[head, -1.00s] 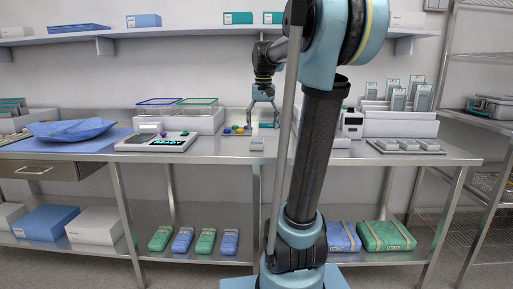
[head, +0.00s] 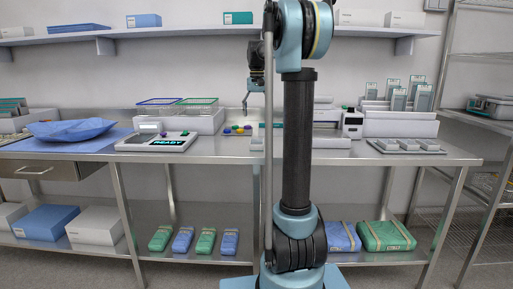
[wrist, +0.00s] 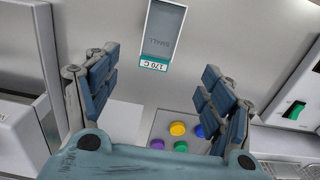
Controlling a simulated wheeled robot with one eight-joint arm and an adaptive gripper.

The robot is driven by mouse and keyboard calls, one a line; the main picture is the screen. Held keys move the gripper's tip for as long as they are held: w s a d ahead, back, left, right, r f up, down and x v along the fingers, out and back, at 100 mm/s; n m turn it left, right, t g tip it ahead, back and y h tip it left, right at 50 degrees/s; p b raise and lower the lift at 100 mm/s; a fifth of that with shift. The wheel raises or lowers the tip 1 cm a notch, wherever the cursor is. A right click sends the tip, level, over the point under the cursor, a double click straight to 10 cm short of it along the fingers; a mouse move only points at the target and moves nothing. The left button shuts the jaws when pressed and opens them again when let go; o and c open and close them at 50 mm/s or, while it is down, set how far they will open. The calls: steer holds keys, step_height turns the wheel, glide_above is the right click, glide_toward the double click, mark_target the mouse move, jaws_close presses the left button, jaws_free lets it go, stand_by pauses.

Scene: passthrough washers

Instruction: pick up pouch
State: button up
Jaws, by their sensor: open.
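A flat grey-blue pouch (wrist: 163,28) with a teal-edged label lies on the pale surface at the top middle of the wrist view. Its print reads "SMALL" and "170 C", and its top end is cut off by the picture edge. My gripper (wrist: 160,68) is open and empty, with its two fingers spread left and right and the pouch's label end showing between and beyond their tips. In the head view my gripper (head: 246,106) hangs above the counter, left of my arm column. I cannot make out this pouch surely in the head view; my arm hides part of the counter.
Coloured round pieces sit on a small tray (head: 237,133) below my gripper. A device reading "READY" (head: 160,141) and wire-rimmed bins (head: 190,113) stand to the left. Upright teal-topped packets (head: 395,92) stand in a rack at right. A shelf (head: 170,31) runs above.

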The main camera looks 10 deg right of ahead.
mark_target(257, 140)
step_height(257, 140, down, 14)
steer(key=shift+r, duration=0.25)
steer(key=c, duration=0.9)
steer(key=shift+o, duration=0.2)
